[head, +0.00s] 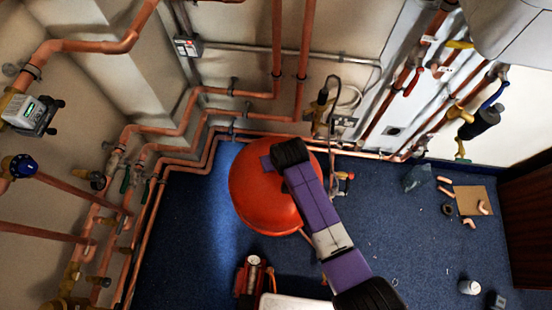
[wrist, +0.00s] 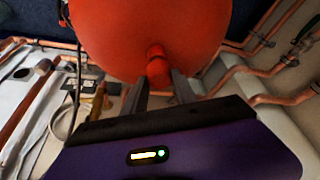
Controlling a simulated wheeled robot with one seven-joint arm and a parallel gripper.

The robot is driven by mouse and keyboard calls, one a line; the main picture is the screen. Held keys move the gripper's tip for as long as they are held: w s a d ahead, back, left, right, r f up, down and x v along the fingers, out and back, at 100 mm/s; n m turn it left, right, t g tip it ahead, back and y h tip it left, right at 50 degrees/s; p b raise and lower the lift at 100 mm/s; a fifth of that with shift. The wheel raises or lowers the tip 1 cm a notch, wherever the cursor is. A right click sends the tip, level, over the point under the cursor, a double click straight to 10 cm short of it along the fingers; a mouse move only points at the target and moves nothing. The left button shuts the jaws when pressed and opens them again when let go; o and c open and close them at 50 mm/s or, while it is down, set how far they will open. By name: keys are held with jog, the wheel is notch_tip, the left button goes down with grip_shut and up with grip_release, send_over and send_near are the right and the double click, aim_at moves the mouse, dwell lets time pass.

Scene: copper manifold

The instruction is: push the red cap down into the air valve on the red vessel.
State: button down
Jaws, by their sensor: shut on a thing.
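The red vessel (head: 262,205) stands on the blue floor, its right side partly hidden by my purple arm in the head view. Its round red body (wrist: 120,35) fills the top of the wrist view. The red cap (wrist: 157,66) shows there against the vessel, at the near end of a short red neck. My gripper (wrist: 159,79) has one dark finger on each side of the cap and is shut on it. The air valve under the cap is not clearly visible, and I cannot tell how far the cap sits in it. The head view hides my fingertips.
Copper pipes (head: 255,92) run along the walls behind and left of the vessel. A red tool-like item (head: 253,276) stands in front of it. Loose copper elbows and a cardboard sheet (head: 473,200) lie at right. Blue floor is open between.

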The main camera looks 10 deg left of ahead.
jog(key=shift+f+b, duration=0.55)
jog(key=shift+f, duration=0.2)
dwell(0.4)
jog(key=c, duration=0.9)
grip_release()
jog(key=p+v, duration=0.1)
jog(key=v, duration=0.6)
jog(key=shift+s+r, duration=0.2)
jog(key=shift+r, duration=0.15)
